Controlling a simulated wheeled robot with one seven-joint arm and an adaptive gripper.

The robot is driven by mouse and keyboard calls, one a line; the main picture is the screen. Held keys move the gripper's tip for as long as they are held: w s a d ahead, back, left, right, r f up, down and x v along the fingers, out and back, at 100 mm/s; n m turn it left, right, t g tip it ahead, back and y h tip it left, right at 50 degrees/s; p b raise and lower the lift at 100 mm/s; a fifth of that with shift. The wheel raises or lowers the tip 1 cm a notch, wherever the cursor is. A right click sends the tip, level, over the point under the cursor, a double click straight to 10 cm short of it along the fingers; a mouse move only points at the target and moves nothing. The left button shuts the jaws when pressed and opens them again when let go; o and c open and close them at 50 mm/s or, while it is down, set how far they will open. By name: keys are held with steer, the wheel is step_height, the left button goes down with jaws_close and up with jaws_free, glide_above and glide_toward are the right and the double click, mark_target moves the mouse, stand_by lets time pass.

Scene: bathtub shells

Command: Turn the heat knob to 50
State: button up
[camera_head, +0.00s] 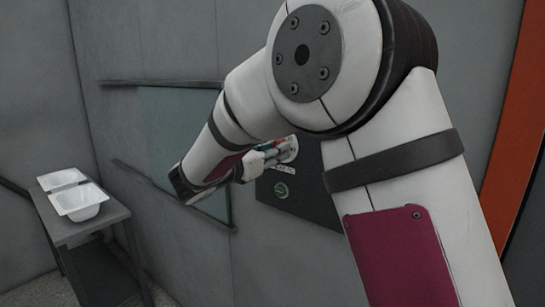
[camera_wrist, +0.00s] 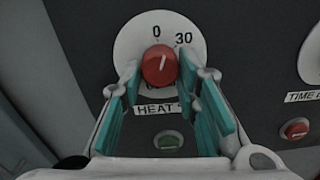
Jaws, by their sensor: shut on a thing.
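The heat knob (camera_wrist: 160,64) is a round red knob on a white dial (camera_wrist: 132,38) marked 0 at the top and 30 at the upper right. Its white line points up and slightly right, between 0 and 30. A HEAT label (camera_wrist: 156,109) sits below, partly covered by a finger. My gripper (camera_wrist: 160,75) has its teal-padded fingers on the knob's left and right sides, shut on it. In the head view my gripper (camera_head: 268,153) is at the dial (camera_head: 291,150), with the knob mostly hidden. The dial's lower marks are hidden.
The dark panel (camera_head: 312,205) holds a green button (camera_wrist: 169,140) below the knob. A TIME label (camera_wrist: 304,97), red button (camera_wrist: 295,129) and part of another dial (camera_wrist: 313,55) are at right. White tub shells (camera_head: 80,204) rest on a grey table (camera_head: 95,228) at left.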

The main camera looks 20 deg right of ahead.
steer(key=m+b, duration=1.3)
steer(key=b, duration=0.2)
steer(key=m+b, duration=1.3)
steer(key=b, duration=0.2)
steer(key=shift+w+a+r, duration=0.1)
steer(key=shift+r, duration=0.05)
steer(key=o, duration=1.2)
steer(key=shift+r, duration=0.1)
steer(key=shift+c, duration=0.2)
